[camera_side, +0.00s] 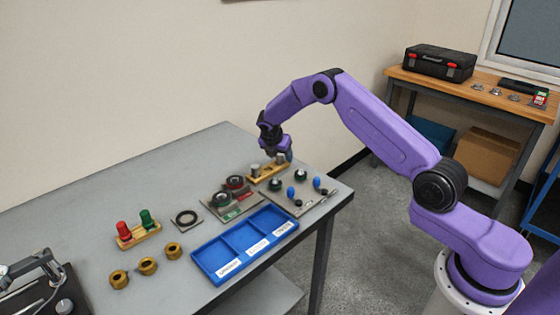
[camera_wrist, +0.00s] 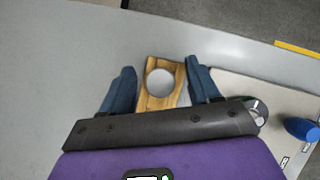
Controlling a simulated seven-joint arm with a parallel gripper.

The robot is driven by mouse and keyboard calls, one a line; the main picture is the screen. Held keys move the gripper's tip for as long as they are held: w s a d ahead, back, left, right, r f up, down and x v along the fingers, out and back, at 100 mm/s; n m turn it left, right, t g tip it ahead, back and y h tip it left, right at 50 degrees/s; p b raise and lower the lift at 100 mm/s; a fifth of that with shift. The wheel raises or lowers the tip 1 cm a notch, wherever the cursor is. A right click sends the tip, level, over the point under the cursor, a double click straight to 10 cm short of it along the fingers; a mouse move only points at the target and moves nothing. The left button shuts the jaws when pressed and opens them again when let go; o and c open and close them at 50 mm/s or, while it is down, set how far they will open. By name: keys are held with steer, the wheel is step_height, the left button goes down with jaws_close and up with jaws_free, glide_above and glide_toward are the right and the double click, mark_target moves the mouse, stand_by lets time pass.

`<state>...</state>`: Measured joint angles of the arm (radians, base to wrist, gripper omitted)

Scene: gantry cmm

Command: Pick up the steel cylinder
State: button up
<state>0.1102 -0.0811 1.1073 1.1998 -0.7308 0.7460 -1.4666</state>
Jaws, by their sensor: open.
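My gripper (camera_side: 277,153) is open and empty, pointing down close above the holder. In the wrist view, the round top of one steel cylinder (camera_wrist: 160,83) shows on the wooden holder (camera_wrist: 159,103), between my two blue fingers (camera_wrist: 160,66), with gaps on both sides. The exact height of the fingertips is unclear.
Plates with dark round parts (camera_side: 234,183) and a plate with blue-knobbed parts (camera_side: 316,198) lie close to the holder. A blue compartment tray (camera_side: 202,262) is at the front edge. A red and green pin block (camera_side: 138,236) stands left. The table's back left is clear.

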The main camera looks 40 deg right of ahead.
jaws_close()
